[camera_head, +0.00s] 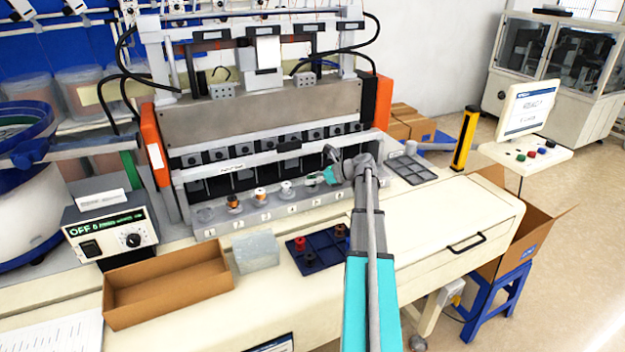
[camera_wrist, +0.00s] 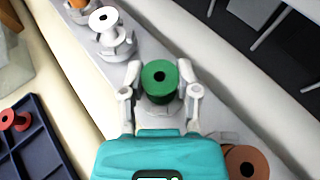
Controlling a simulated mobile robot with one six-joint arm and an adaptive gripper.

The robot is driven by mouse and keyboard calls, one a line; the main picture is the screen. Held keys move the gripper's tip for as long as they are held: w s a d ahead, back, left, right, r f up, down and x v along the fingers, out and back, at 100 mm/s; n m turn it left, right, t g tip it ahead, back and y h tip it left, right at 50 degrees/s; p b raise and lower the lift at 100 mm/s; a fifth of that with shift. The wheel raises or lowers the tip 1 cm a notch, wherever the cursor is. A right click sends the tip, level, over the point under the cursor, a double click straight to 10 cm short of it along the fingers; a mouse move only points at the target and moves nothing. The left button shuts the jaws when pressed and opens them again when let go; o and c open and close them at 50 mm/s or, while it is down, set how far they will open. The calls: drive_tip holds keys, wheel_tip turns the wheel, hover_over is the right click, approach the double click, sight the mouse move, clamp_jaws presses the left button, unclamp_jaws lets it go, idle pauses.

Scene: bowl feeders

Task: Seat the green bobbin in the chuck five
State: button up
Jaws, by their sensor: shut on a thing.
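My gripper (camera_wrist: 160,92) is shut on the green bobbin (camera_wrist: 160,78), which stands upright between the two fingertips in the wrist view. In the head view the green bobbin (camera_head: 312,179) is small and partly covered by my gripper (camera_head: 325,177). It is at the fifth place in the numbered row of chucks, right of the white bobbin (camera_head: 287,188) at number four. Chuck five is mostly hidden under the bobbin and fingers. I cannot tell whether the bobbin touches it or is held just above.
A brown bobbin (camera_wrist: 246,162) is close to my gripper's right. A dark blue tray (camera_head: 312,262) holds a red bobbin (camera_head: 300,243). An open cardboard box (camera_head: 165,290) lies at the front left.

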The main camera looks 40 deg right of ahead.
drive_tip(key=o, duration=0.7)
drive_tip(key=shift+c, duration=0.2)
drive_tip(key=p+v, duration=0.4)
drive_tip(key=v, duration=0.7)
idle(0.7)
drive_tip(key=shift+f, duration=0.1)
idle(0.8)
